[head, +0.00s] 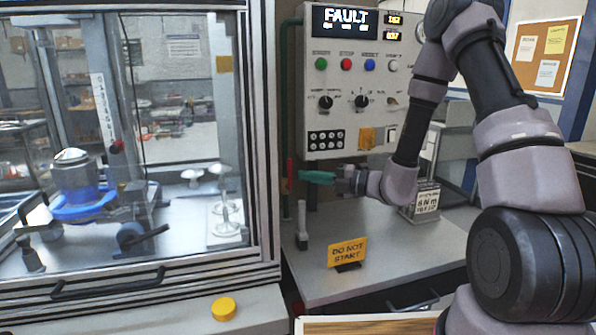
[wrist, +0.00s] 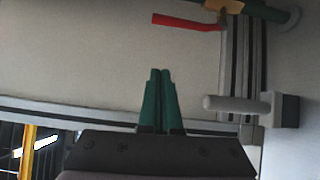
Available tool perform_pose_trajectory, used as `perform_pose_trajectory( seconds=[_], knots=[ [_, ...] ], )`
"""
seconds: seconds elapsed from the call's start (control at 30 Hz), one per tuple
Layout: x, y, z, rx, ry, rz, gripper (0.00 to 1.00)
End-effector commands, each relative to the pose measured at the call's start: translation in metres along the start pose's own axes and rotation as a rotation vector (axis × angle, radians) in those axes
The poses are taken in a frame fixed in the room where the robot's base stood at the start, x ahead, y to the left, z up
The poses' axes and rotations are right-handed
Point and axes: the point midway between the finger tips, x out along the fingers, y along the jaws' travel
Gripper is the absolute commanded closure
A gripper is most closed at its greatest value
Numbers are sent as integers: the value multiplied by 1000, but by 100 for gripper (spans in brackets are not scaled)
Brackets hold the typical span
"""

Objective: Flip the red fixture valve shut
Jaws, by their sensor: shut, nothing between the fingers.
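The red valve lever (head: 290,173) stands about upright in the head view, low on the green pipe (head: 284,110) beside the control cabinet. In the wrist view the red lever (wrist: 188,22) lies near the top, its free end pointing left from the brass-coloured valve body (wrist: 233,6). My gripper (head: 304,176) has green fingers and is just right of the lever in the head view. In the wrist view my gripper (wrist: 160,72) is shut and empty, its tips apart from the lever and below it in the picture.
The control cabinet (head: 350,145) shows FAULT. A pale upright handle (head: 302,222) stands on the bench below the lever; it also shows in the wrist view (wrist: 238,103). A yellow DO NOT START sign (head: 347,252) stands on the bench (head: 400,275). The glazed enclosure's frame (head: 262,150) is close at left.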

Motion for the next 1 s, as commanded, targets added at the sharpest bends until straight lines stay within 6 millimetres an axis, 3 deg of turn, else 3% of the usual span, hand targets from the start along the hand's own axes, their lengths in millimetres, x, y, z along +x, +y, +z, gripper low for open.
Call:
perform_pose_trajectory(
  seconds=[0.13, 0.57, 0.77, 1.0],
  knots=[
    [0, -9, 6, 59, -36, 7, 100],
    [5, -9, 7, 62, -38, 7, 100],
    [33, -9, 7, 61, -34, 8, 100],
    [85, -9, 8, 61, -34, 8, 100]
  ],
)
